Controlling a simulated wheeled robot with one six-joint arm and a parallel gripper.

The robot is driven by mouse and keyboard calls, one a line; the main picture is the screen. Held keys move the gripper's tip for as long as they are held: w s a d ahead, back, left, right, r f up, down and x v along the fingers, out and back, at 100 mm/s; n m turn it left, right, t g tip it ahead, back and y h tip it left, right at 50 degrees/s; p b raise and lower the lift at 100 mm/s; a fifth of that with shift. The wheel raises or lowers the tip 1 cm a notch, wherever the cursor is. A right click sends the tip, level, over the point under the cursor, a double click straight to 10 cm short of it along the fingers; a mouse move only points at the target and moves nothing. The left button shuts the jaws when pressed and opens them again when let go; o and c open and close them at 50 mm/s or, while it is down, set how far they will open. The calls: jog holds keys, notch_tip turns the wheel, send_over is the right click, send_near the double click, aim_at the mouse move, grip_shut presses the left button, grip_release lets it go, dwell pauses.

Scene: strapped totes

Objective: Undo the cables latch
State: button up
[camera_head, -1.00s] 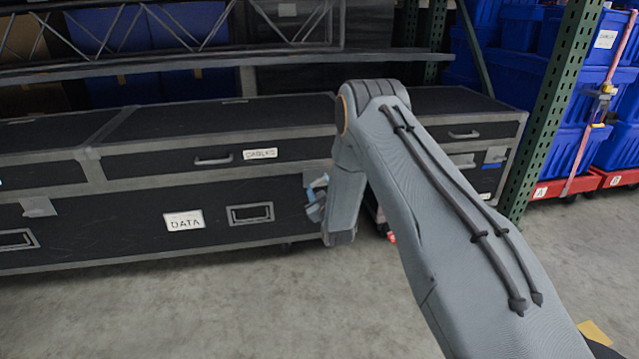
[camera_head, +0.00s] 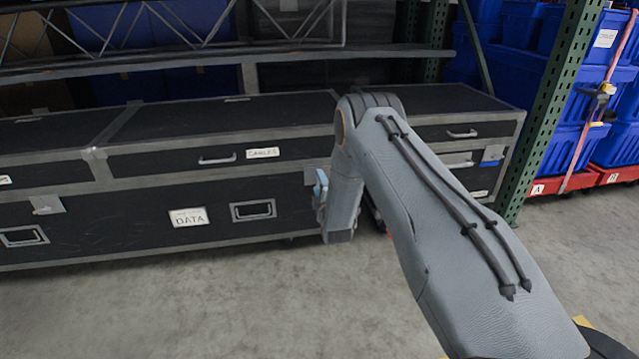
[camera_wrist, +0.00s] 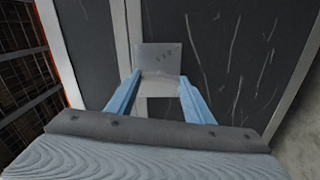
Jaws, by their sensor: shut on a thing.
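The black case with the "CABLES" label (camera_head: 263,153) and a drawer-like front sits above a section labelled "DATA" (camera_head: 188,217). In the wrist view a grey metal latch plate (camera_wrist: 158,58) lies across the case's metal edge strip. My gripper (camera_wrist: 160,78) has its two blue fingers either side of the plate's lower part, shut on the latch. In the head view the gripper's blue part (camera_head: 320,187) shows at the case front, left of my forearm.
Another latch plate (camera_head: 47,204) is on the case front at left. A green rack post (camera_head: 553,105) stands at right, beside blue totes (camera_head: 560,145) on red dollies (camera_head: 553,186). The concrete floor (camera_head: 200,300) in front is clear.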

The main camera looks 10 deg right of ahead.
jog(key=shift+f+n, duration=0.1)
jog(key=shift+n, duration=0.7)
jog(key=o, duration=1.1)
jog(key=shift+c, duration=0.2)
jog(key=shift+s, duration=0.1)
jog(key=s+p, duration=0.2)
jog(key=s, duration=0.5)
jog(key=shift+s+p, duration=0.35)
jog(key=shift+p, duration=0.05)
